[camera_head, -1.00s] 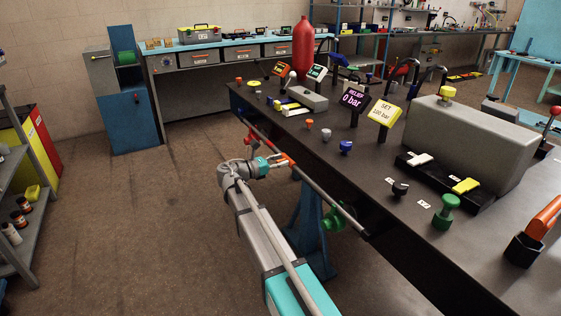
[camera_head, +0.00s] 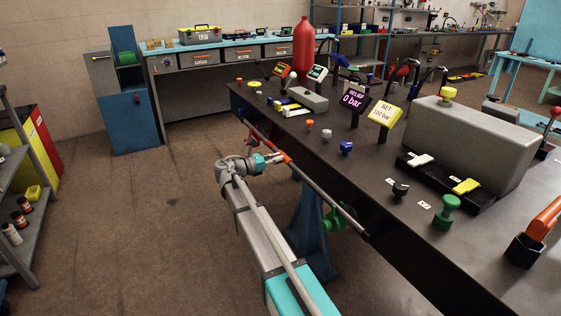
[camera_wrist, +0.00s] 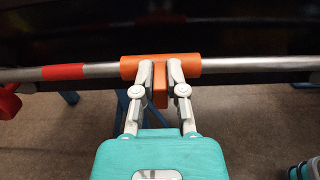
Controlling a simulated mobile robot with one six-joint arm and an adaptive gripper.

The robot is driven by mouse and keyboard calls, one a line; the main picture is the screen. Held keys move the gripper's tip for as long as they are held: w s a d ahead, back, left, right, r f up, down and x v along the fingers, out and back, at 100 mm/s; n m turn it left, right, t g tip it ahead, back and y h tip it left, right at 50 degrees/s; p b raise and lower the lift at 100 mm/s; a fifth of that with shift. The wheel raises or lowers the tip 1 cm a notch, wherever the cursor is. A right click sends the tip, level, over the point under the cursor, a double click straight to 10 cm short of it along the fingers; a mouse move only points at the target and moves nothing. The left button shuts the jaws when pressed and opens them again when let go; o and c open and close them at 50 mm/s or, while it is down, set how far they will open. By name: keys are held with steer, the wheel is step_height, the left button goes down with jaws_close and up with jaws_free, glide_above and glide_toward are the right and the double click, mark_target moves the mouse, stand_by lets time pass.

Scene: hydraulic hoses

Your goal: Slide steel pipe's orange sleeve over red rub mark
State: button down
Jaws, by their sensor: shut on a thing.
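The steel pipe (camera_wrist: 240,65) runs across the wrist view and along the front side of the dark bench in the head view (camera_head: 328,197). Its orange sleeve (camera_wrist: 190,66) is around the pipe, near the middle of the wrist view. My gripper (camera_wrist: 160,83) is shut on the orange tab (camera_wrist: 160,92) that hangs from the sleeve. The red rub mark (camera_wrist: 62,71) is a band on the pipe to the left of the sleeve, with bare steel between them. In the head view my gripper (camera_head: 274,159) is at the sleeve (camera_head: 284,157).
A red fitting (camera_wrist: 9,102) is at the pipe's left end in the wrist view. A green part (camera_head: 336,221) sits below the pipe in the head view. The dark bench (camera_head: 300,137) runs right behind the pipe. Open floor (camera_head: 130,220) lies to the left.

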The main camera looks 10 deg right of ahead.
steer(key=w+a, duration=0.3)
steer(key=w, duration=0.7)
steer(key=shift+w+a, duration=0.2)
steer(key=c, duration=0.7)
jaws_free()
steer(key=shift+v, duration=6)
steer(key=shift+d, duration=0.1)
